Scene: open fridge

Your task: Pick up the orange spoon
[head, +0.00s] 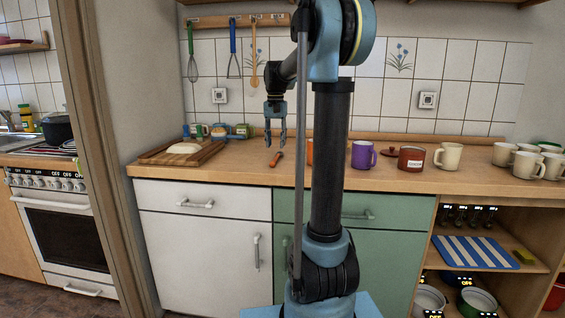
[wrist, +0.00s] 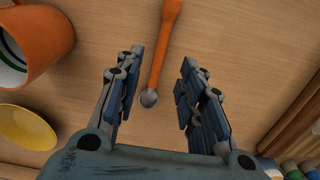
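The orange spoon (head: 275,159) lies on the wooden counter in the head view, just below my gripper. In the wrist view the orange spoon (wrist: 164,45) runs from the top edge down to a small greyish round end. My gripper (head: 276,143) points down above the counter. In the wrist view my gripper (wrist: 154,88) is open, with the spoon's lower end between and beyond the fingers, nearer the left finger. Nothing is held. I cannot tell the exact height of the fingertips above the counter.
An orange mug (wrist: 40,40) lies to the left in the wrist view, with a yellow bowl-like item (wrist: 25,127) below it. A cutting board (head: 210,150) with dough is left of the spoon. A purple mug (head: 362,155) and several other mugs stand to the right.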

